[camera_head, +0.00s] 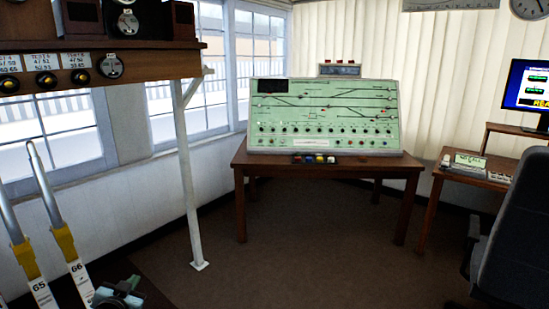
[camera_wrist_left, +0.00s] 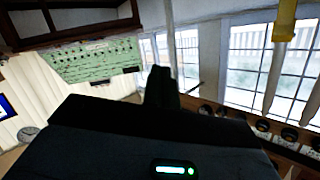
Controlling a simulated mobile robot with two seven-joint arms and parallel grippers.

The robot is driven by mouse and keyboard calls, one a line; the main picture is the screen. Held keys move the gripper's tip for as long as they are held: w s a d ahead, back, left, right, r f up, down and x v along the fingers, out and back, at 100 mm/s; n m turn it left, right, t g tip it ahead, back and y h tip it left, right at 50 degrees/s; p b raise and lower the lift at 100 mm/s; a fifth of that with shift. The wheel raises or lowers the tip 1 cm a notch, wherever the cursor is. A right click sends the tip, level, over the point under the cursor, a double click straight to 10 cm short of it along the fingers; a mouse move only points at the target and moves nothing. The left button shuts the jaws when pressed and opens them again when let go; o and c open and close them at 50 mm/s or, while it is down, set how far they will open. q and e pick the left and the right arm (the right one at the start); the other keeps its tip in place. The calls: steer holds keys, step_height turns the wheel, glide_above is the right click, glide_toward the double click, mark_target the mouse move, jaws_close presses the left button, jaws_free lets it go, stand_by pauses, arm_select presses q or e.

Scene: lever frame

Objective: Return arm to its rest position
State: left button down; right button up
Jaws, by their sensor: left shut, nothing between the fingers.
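My left gripper (camera_head: 122,292) shows at the bottom left of the head view, low and to the right of the levers, partly cut off by the frame edge. In the left wrist view its dark fingers (camera_wrist_left: 161,88) are together with nothing between them. Two levers stand at the left: lever 65 (camera_head: 25,261) and lever 66 (camera_head: 65,242), with yellow collars, white number plates and bare metal handles. The gripper is apart from their handles. My right gripper is not in view.
A shelf with instruments (camera_head: 110,62) hangs above the levers, held by a white post (camera_head: 188,170). A green control panel (camera_head: 323,115) stands on a wooden table (camera_head: 330,167). A dark chair (camera_head: 515,240) is at the right. The brown floor (camera_head: 300,250) between is clear.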

arm_select(q)
steer(key=s+d+f+g+h, duration=0.1)
steer(key=s+d+f+g, duration=0.1)
steer(key=s+d+f, duration=0.6)
steer(key=s+d+f+g+h, duration=0.1)
steer(key=s+d+f, duration=0.2)
steer(key=s+f, duration=0.85)
steer(key=s+d+g, duration=0.1)
steer(key=s+d, duration=0.2)
steer(key=s, duration=1)
steer(key=s+d+n+g+h, duration=0.1)
steer(key=s+d, duration=0.3)
steer(key=s, duration=0.8)
steer(key=shift+s+d+f+g+h, duration=0.25)
steer(key=shift+s+f+g+h, duration=0.1)
steer(key=shift+g, duration=0.35)
